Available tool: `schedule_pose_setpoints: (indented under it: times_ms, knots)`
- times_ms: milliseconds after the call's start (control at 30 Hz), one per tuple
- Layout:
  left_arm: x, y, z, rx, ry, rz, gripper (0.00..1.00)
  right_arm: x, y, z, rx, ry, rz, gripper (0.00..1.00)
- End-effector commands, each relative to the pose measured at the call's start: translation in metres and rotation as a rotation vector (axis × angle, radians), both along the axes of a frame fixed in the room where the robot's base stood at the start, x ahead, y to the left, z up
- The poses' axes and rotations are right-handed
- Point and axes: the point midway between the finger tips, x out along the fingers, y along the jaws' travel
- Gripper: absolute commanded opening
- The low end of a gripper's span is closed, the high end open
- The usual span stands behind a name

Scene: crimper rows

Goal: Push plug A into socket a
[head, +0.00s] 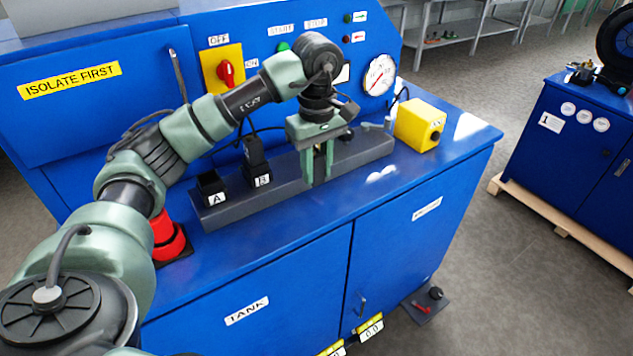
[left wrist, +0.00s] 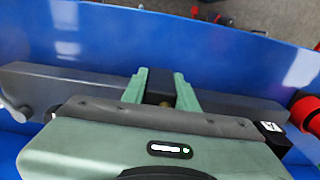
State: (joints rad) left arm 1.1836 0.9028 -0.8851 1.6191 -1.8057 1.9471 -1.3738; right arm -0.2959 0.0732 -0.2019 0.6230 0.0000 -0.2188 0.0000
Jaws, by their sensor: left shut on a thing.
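My left gripper (head: 318,168) points down over the right half of a long dark grey bar (head: 280,178) on the blue bench. Its green fingers are shut on a dark block, likely plug A (left wrist: 160,84), which shows between them in the left wrist view with a small brass-coloured part. Whether the block touches the bar is hidden. The black holder marked A (head: 211,188) at the bar's left end looks empty. Beside it a black plug (head: 254,153) stands in the holder marked B (head: 262,181). I cannot make out socket a. My right gripper is out of view.
A yellow box (head: 420,124) stands right of the bar, near a small grey peg (head: 389,122). The blue panel behind carries a red switch (head: 226,72) and a gauge (head: 380,75). A red object (head: 168,237) stands at the left.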

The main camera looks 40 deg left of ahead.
Motion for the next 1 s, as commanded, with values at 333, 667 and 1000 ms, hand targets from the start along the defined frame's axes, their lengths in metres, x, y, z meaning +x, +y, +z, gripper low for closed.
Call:
schedule_pose_setpoints:
  times_ms: [333, 667, 1000]
  knots:
    - [-0.001, 0.000, -0.037, 0.002, 0.004, -0.001, 0.00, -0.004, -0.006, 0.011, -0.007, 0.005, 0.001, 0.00]
    - [0.000, 0.000, -0.043, 0.001, 0.000, -0.001, 0.00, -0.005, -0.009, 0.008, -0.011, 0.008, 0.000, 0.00]
    - [0.000, 0.000, -0.044, 0.001, 0.000, -0.001, 0.51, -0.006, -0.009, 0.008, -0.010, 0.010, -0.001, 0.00]
